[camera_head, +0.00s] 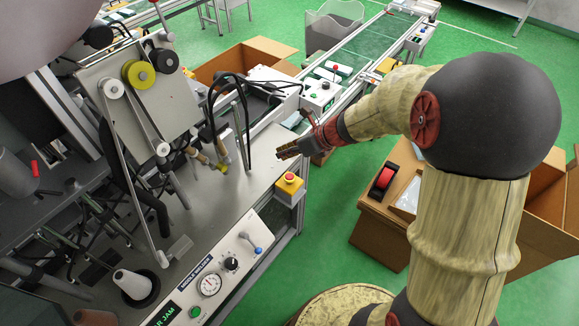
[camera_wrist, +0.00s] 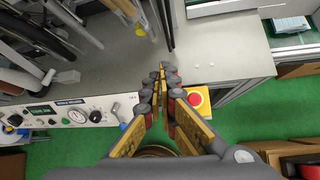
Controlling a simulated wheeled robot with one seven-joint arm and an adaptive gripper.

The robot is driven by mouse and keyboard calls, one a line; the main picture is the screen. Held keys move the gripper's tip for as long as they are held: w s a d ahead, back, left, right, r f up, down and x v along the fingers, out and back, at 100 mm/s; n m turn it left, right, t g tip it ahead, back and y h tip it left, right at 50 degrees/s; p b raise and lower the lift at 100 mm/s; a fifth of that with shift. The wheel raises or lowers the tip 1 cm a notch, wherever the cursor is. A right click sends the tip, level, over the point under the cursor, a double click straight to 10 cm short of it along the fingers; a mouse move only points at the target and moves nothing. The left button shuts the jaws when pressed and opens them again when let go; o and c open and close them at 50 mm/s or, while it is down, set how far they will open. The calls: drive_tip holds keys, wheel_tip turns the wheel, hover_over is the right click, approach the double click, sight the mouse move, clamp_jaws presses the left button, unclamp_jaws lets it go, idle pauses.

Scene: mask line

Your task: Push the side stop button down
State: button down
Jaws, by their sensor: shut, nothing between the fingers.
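The side stop button is a red mushroom button (camera_head: 290,177) on a yellow box (camera_head: 289,187), fixed to the side of the grey machine table near its right corner. In the wrist view the red button (camera_wrist: 195,98) and its yellow box (camera_wrist: 205,102) show just right of my fingers, partly covered by them. My gripper (camera_head: 283,154) is shut and empty. In the head view it is above and slightly beyond the button, over the table's edge, apart from it. In the wrist view my gripper (camera_wrist: 164,70) points toward the table top.
The machine's front panel (camera_head: 207,280) carries a gauge, a black knob, a blue-tipped lever and a green button. Posts and cables (camera_head: 240,120) rise from the table left of my gripper. A cardboard box (camera_head: 385,200) stands at right. Green floor (camera_head: 330,230) lies open between.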

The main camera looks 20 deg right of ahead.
drive_tip(key=w+d+f+m+p, duration=0.1)
drive_tip(key=w+d+f+m, duration=0.2)
drive_tip(key=m, duration=0.3)
drive_tip(key=shift+w+d+f+m+t, duration=0.3)
drive_tip(key=shift+f+m+t, duration=0.1)
drive_tip(key=shift+f, duration=0.15)
drive_tip(key=shift+f, duration=0.1)
drive_tip(key=b, duration=0.7)
hover_over(291, 174)
wheel_tip(291, 174, down, 8)
drive_tip(key=shift+s+r, duration=0.1)
drive_tip(key=shift+r, duration=0.1)
drive_tip(key=shift+f+b, duration=0.3)
drive_tip(key=shift+f, duration=0.15)
drive_tip(key=shift+f, duration=0.15)
drive_tip(key=shift+f, duration=0.25)
